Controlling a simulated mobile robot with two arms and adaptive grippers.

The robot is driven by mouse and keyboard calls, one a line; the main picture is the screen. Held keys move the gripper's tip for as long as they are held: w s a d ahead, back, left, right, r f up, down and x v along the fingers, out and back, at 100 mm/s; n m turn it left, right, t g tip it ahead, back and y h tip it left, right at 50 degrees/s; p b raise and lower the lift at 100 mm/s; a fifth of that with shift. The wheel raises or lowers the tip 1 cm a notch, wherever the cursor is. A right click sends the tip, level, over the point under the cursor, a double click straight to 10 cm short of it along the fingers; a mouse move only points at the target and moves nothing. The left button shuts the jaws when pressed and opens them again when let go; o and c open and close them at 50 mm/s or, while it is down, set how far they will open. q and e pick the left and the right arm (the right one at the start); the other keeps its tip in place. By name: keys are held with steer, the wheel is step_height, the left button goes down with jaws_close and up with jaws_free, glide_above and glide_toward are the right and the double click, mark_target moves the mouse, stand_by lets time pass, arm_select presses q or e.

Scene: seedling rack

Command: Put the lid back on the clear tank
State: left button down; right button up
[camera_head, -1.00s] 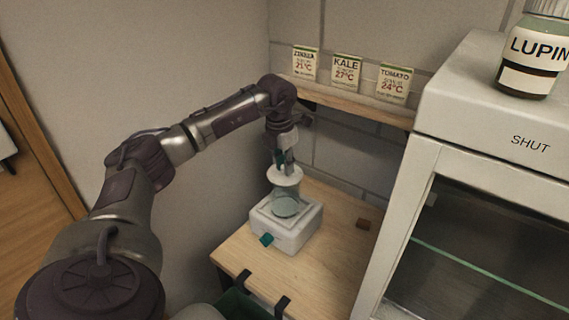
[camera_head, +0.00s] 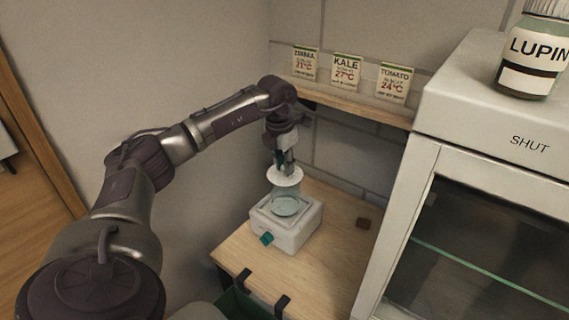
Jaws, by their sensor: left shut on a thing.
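The clear tank (camera_head: 287,207) sits on a white base unit (camera_head: 290,237) with a teal knob (camera_head: 267,239), on the wooden bench top. My left gripper (camera_head: 286,163) points down above the tank. It is shut on the round white lid (camera_head: 285,177), which it holds level at about the tank's top. I cannot tell whether the lid touches the rim. The fingertips are small and partly hidden by the lid's knob area. My right gripper is not in view.
A white cabinet (camera_head: 401,225) marked SHUT stands at the right, with a LUPIN jar (camera_head: 528,60) on top. A wall shelf (camera_head: 345,103) holds seed packets behind.

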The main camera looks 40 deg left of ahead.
arm_select(q)
steer(key=shift+c, duration=2.2)
jaws_free()
steer(key=shift+r+p, duration=0.75)
steer(key=shift+r, duration=0.15)
steer(key=shift+r+p, duration=2)
steer(key=shift+r, duration=0.6)
jaws_close()
